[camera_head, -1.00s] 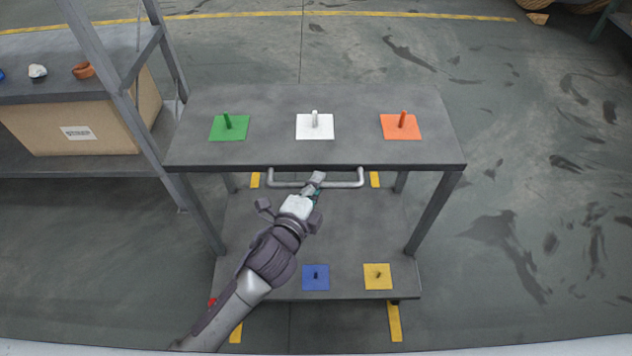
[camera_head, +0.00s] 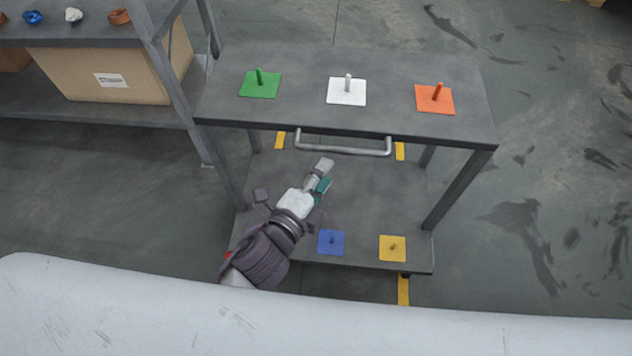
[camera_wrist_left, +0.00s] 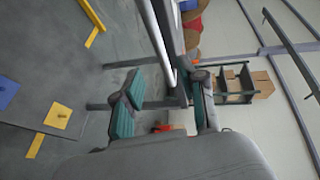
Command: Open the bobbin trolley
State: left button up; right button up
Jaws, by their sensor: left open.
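The bobbin trolley is a dark grey two-level cart. Its top (camera_head: 300,100) carries pegs on green, white and orange squares, and its lower shelf (camera_head: 375,195) has pegs on blue and yellow squares. A silver bar handle (camera_head: 345,150) runs along the near edge of the top. My left gripper (camera_head: 323,178) is open and empty, just below the handle in the picture and apart from it. In the left wrist view, the open fingers (camera_wrist_left: 165,108) frame a gap, with a pale bar (camera_wrist_left: 158,38), apparently the handle, beyond them. My right gripper is not in view.
A grey shelf rack (camera_head: 105,118) stands close on the left, holding a cardboard box (camera_head: 110,75) and small coloured items. The rack's upright is near the trolley's left side. The floor right of the trolley (camera_head: 560,190) is clear.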

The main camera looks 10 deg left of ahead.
pick_arm(q)
jog(key=v, duration=0.3)
dwell(0.5)
